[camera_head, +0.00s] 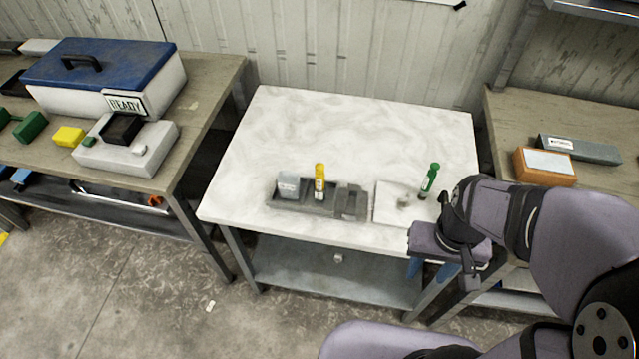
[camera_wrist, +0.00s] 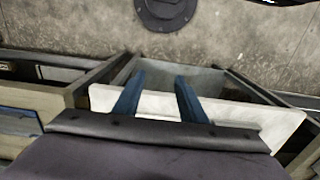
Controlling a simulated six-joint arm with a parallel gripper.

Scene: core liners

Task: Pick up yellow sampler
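The yellow sampler (camera_head: 319,183) stands upright in the middle part of a dark grey holder (camera_head: 318,207) on the white table (camera_head: 350,130). Its lower end is hidden inside the holder. A green sampler (camera_head: 430,178) stands, slightly tilted, at the right on a pale square plate (camera_head: 388,212). My gripper (camera_wrist: 160,78) is open, with two blue fingers apart and nothing between them. In the head view it is at the table's front right edge, to the right of the yellow sampler and well apart from it. The wrist view does not show the samplers.
A light grey block (camera_head: 288,187) sits in the holder's left part, and a grey block (camera_head: 352,202) is at its right. The left bench carries a blue-lidded box (camera_head: 100,80). An orange box (camera_head: 545,166) lies on the right bench. The white table's back half is clear.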

